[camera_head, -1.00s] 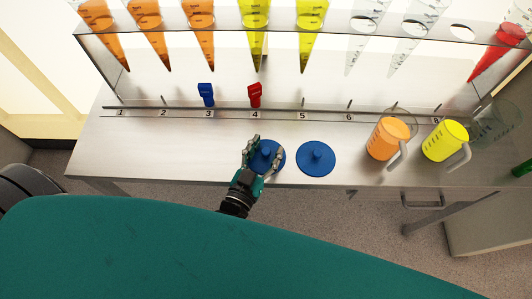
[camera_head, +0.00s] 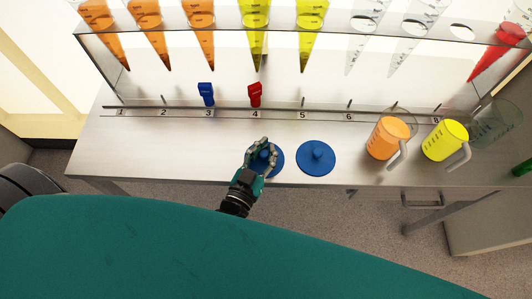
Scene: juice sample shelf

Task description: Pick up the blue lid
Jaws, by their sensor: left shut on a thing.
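Two round blue lids with raised knobs lie on the metal counter. The left blue lid (camera_head: 277,165) is under my left gripper (camera_head: 263,150), partly hidden by its fingers. The gripper is shut on the knob of this lid, and the lid appears to lie flat on the counter. The right blue lid (camera_head: 316,158) lies uncovered just to the right, apart from the gripper. My right gripper is not in view.
A jug of orange juice (camera_head: 388,138) and a jug of yellow juice (camera_head: 445,140) stand at the right, with an empty clear jug (camera_head: 497,122) beyond. A blue clip (camera_head: 206,94) and a red clip (camera_head: 254,95) sit along the numbered rail. The counter's left part is clear.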

